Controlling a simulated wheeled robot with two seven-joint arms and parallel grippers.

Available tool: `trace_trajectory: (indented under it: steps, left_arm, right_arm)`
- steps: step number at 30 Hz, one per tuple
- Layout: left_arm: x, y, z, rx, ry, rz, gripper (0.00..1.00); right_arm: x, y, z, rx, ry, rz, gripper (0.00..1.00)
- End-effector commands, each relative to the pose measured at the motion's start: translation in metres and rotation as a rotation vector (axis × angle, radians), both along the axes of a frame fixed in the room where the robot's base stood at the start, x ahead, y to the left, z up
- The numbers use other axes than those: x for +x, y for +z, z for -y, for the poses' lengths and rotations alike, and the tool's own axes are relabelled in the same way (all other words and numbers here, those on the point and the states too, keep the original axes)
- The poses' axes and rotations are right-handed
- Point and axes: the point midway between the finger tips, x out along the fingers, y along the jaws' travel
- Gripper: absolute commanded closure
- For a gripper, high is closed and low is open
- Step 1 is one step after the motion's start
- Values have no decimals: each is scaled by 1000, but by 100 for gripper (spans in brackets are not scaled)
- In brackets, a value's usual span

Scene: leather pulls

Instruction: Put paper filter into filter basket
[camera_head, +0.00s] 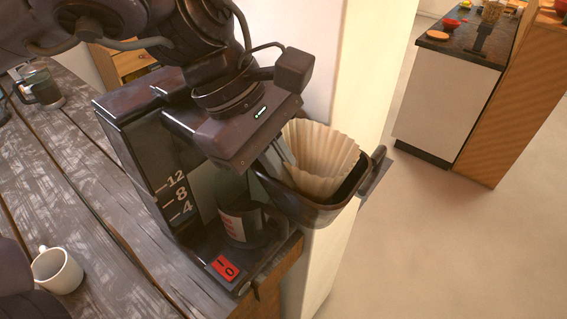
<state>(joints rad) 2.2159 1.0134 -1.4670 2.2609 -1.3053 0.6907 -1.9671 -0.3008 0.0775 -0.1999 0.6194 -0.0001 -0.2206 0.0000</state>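The paper filter (322,155) is cream, pleated and cup-shaped. Its lower part is inside the dark filter basket (307,209), and its fluted rim stands above the basket's edge. The basket sticks out from the right side of the coffee maker (140,145). My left gripper (284,153) reaches in from the upper left, with its fingers at the filter's left edge. The gripper's body covers much of the fingers, so I cannot tell whether they pinch the paper. My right gripper is not in view.
A dark mug or pot (240,222) stands in the coffee maker under my gripper. A white cup (57,270) and a glass jug (40,88) stand on the worn wooden table (105,255). A pale wall post (372,70) rises behind the basket. Open floor lies to the right.

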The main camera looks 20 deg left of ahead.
Motion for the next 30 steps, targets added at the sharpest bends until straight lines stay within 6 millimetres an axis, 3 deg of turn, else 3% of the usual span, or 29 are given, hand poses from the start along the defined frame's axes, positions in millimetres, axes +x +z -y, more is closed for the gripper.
trace_trajectory:
  steps: [5,8,16,18,20,23,27,30]
  left_arm:
    - [-1,-5,0,4,-1,-4,100]
    - [-1,-6,-1,6,-1,-7,90]
    - [-2,-1,-1,9,-4,-11,90]
    - [-2,8,-1,8,-3,-10,90]
    - [-1,13,-4,7,-1,-7,90]
    - [-3,34,-13,1,-1,-4,90]
    - [-6,70,-28,2,1,0,90]
    - [-7,86,-36,4,1,0,90]
  right_arm:
    - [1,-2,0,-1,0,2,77]
    - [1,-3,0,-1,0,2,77]
    - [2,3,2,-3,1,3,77]
    - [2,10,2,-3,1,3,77]
    - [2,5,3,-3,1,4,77]
    - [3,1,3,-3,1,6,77]
    - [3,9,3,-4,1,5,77]
    - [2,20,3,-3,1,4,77]
